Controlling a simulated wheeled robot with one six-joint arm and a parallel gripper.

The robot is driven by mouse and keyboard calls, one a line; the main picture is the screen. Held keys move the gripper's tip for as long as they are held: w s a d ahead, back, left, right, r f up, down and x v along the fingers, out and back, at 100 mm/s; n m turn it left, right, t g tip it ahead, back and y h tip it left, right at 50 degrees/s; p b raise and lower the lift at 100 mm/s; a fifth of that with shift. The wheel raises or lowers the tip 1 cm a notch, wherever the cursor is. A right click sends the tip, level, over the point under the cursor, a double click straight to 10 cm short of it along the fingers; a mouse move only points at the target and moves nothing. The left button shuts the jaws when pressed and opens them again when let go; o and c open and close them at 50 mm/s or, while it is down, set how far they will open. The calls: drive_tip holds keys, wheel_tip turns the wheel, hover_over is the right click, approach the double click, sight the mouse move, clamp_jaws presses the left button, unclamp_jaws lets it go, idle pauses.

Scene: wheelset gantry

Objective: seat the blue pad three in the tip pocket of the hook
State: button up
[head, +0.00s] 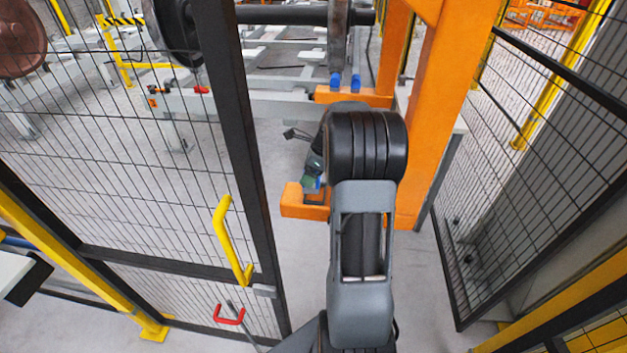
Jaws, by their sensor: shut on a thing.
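The orange hook (301,207) reaches out low and left from an orange upright, and its tip ends in a raised lip. My gripper (311,182) points down just above this tip and is shut on a small blue pad (318,183). Only a sliver of the pad shows beside a green part at the fingertips. I cannot tell whether the pad touches the hook. The tip pocket is mostly hidden behind my gripper.
The orange upright (429,120) stands close right of my arm. A mesh gate with a dark post (243,140) and yellow handle (229,240) is at left, and another mesh panel (530,150) at right. Bare floor lies below the hook.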

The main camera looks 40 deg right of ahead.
drive_tip(key=shift+d+f, duration=0.55)
drive_tip(key=shift+f, duration=0.2)
drive_tip(key=shift+d+f+p, duration=0.1)
drive_tip(key=shift+f+p, duration=0.2)
drive_tip(key=shift+f, duration=1.3)
drive_tip(key=o, duration=1.1)
drive_tip(key=shift+f, duration=0.15)
drive_tip(key=shift+c, duration=0.2)
drive_tip(key=v, duration=1.2)
